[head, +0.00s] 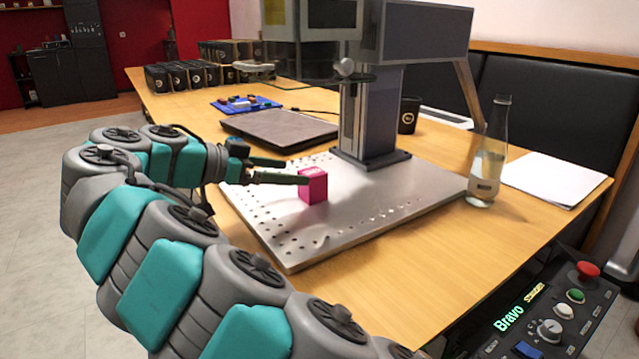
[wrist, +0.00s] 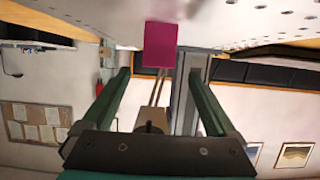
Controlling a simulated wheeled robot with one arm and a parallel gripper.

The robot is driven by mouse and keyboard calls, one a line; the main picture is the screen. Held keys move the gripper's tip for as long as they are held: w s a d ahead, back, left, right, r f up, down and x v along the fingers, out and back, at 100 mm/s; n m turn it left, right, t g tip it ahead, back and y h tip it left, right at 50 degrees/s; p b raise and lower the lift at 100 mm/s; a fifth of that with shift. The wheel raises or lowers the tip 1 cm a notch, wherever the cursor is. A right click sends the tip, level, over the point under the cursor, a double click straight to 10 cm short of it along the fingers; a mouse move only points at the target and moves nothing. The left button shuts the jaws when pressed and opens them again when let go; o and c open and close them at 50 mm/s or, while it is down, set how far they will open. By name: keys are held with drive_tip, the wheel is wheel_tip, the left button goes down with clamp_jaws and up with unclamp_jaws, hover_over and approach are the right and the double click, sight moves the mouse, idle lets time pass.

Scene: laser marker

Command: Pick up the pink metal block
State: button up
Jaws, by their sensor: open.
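The pink metal block (head: 313,186) stands upright on the perforated metal plate (head: 400,190) of the laser marker (head: 370,100). In the head view my gripper (head: 292,171) reaches in from the left, with its fingertips close to the block's left side. One fingertip overlaps the block's edge in the picture; I cannot tell whether it touches. In the wrist view the block (wrist: 160,44) is ahead, roughly between the two green fingers (wrist: 157,78) and beyond their tips. The fingers are apart with nothing between them.
The laser marker's column rises behind the block, with its head overhead. A glass bottle (head: 488,155) stands at the plate's right edge. A closed laptop (head: 278,129) lies behind the plate. A control panel (head: 550,320) with a red button is at the lower right. The plate's front is clear.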

sight(312, 172)
drive_tip(key=shift+p+x, duration=0.4)
drive_tip(key=shift+x, duration=3)
drive_tip(key=shift+s+f, duration=0.1)
clamp_jaws()
